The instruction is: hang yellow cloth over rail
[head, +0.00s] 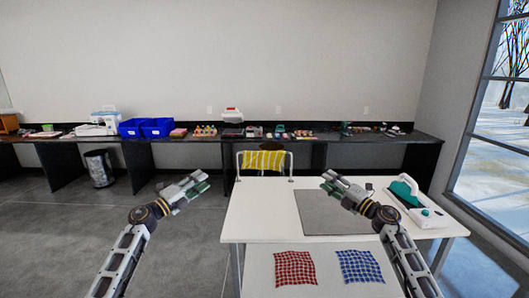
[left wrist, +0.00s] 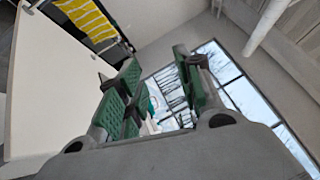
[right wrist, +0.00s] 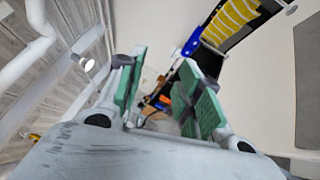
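The yellow cloth (head: 263,161), with pale stripes, hangs over the white rail (head: 238,166) at the far left edge of the white table. It also shows at the top of the left wrist view (left wrist: 88,18) and of the right wrist view (right wrist: 229,22). My left gripper (head: 201,181) is open and empty, left of the table and in front of the rail. My right gripper (head: 329,181) is open and empty above the table, right of the rail. Both are apart from the cloth. The cloth's far side is hidden.

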